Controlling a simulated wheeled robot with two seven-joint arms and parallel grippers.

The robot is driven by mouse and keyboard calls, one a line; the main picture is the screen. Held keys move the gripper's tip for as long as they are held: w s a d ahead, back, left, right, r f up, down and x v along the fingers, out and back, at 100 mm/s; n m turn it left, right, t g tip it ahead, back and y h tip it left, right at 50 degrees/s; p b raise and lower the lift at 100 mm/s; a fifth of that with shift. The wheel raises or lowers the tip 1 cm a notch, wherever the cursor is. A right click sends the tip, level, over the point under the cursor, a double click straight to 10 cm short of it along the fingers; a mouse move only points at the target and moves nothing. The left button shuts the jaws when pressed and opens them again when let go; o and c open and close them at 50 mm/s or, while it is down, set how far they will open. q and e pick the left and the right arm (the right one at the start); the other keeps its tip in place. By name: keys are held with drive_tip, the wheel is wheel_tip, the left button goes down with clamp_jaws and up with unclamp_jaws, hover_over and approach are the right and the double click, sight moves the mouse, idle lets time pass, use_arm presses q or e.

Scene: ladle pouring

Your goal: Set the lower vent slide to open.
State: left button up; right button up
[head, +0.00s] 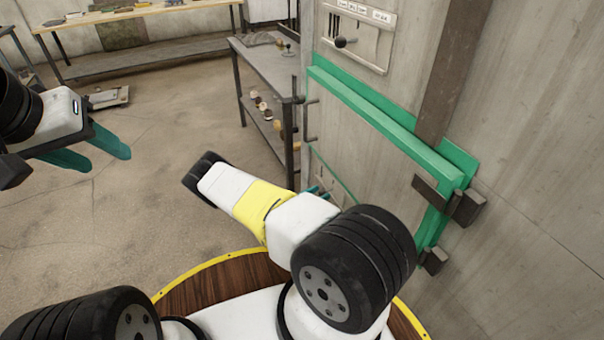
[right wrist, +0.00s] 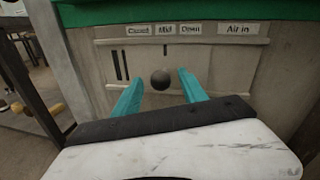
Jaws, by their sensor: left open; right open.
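The lower vent (right wrist: 230,65) fills the middle of the right wrist view, a grey plate with labels "Closed", "Mid", "Open" and "Air in". Its dark round knob (right wrist: 160,79) sits roughly below the "Mid" label, with dark slots to its left. My right gripper (right wrist: 160,86) is open, with one teal finger on each side of the knob; I cannot tell whether either touches it. In the head view my right arm hides most of the lower vent, and only bits of teal finger (head: 315,191) show. My left gripper (head: 97,150) is open and empty over the floor at left.
An upper vent (head: 375,55) with its own dark knob (head: 341,42) is above the green door frame (head: 390,125). A metal shelf table (head: 270,65) stands left of the wall. A workbench (head: 140,12) is at the back. The floor at left is mostly clear.

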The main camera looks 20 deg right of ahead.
drive_tip(key=shift+d, duration=0.15)
clamp_jaws()
idle(1.4)
